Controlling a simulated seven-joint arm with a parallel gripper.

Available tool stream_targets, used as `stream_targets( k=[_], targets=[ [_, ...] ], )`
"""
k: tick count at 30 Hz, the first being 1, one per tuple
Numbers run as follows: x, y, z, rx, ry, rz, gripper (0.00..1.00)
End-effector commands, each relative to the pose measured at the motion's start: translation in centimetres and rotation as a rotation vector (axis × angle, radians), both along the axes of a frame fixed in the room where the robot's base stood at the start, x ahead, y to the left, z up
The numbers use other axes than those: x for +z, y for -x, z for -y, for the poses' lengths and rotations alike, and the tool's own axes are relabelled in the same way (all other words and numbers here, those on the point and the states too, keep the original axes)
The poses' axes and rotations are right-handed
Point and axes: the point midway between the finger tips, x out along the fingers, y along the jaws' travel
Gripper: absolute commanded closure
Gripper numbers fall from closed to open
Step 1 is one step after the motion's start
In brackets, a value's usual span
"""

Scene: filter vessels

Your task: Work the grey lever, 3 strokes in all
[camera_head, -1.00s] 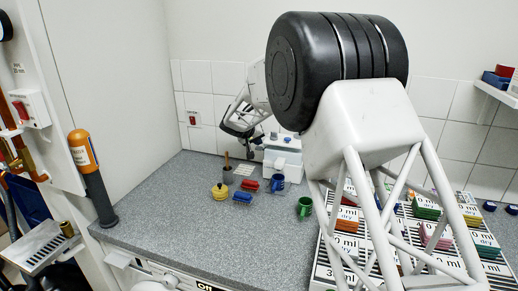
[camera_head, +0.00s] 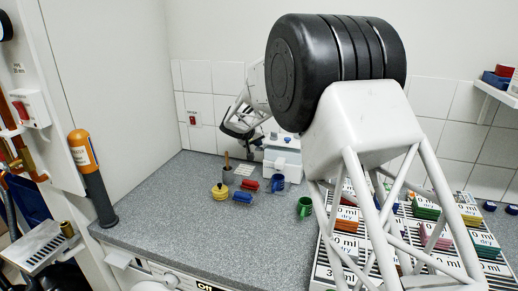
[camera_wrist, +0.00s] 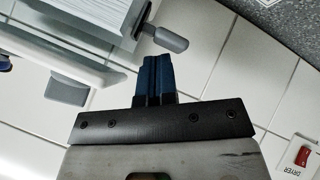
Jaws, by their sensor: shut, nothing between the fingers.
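The grey lever (camera_wrist: 165,39) shows in the wrist view as a rounded grey handle on a short arm at the side of a white appliance (camera_wrist: 82,38). My gripper (camera_wrist: 153,62) has its two blue fingers shut together with nothing between them. In the wrist picture its tips are just below the lever handle; I cannot tell whether they touch it. In the head view the white appliance (camera_head: 283,158) stands on the counter by the back wall. My gripper (camera_head: 238,131) is in the air just left of it, small and partly hidden, and the lever is too small to make out.
A pot with a wooden stick (camera_head: 227,175), a yellow pot (camera_head: 220,191), a blue mug (camera_head: 277,183) and a green mug (camera_head: 304,207) stand in front of the appliance. A rack of labelled coloured blocks (camera_head: 346,225) is at right. A red dryer switch (camera_wrist: 302,155) is on the tiled wall.

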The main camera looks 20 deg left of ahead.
Motion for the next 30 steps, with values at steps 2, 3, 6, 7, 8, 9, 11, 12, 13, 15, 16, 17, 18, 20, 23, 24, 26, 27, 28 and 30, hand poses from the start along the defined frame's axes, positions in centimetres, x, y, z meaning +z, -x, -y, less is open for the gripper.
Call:
stream_targets(
  k=[2,3,6,7,8,9,11,12,13,15,16,17,18,20,23,24,26,27,28,30],
  targets=[
    [-0.12,0.01,0.00,-0.001,0.000,-0.001,1.00],
    [-0.16,0.00,0.01,-0.001,0.000,-0.001,1.00],
    [-0.25,0.00,0.01,-0.001,0.000,-0.001,1.00],
    [-0.27,0.01,0.01,-0.001,0.000,-0.001,1.00],
    [-0.30,0.00,0.01,-0.001,0.000,-0.001,1.00],
    [-0.33,0.01,0.01,-0.001,0.000,-0.001,1.00],
    [-0.39,0.01,0.01,-0.001,0.000,-0.001,1.00],
    [-0.42,0.01,0.01,-0.001,0.000,-0.001,1.00],
    [-0.44,0.00,0.01,-0.001,0.000,-0.001,1.00],
    [-0.51,0.01,0.01,0.000,0.001,-0.001,1.00],
    [-0.53,0.00,0.01,0.000,0.001,-0.001,1.00],
    [-0.56,0.00,0.01,0.000,0.001,-0.001,1.00],
    [-0.59,0.01,0.01,0.000,0.001,-0.001,1.00],
    [-0.64,0.00,0.01,0.000,0.001,-0.001,1.00],
    [-0.72,0.01,0.01,0.000,0.001,-0.001,1.00],
    [-0.76,0.00,0.01,0.000,0.001,-0.001,1.00],
    [-0.82,0.00,0.01,0.000,0.001,-0.001,1.00],
    [-0.85,0.01,0.01,0.000,0.001,-0.001,1.00],
    [-0.86,0.01,0.01,0.000,0.001,-0.001,1.00],
    [-0.93,0.00,0.01,0.000,0.001,-0.001,1.00]
  ],
)
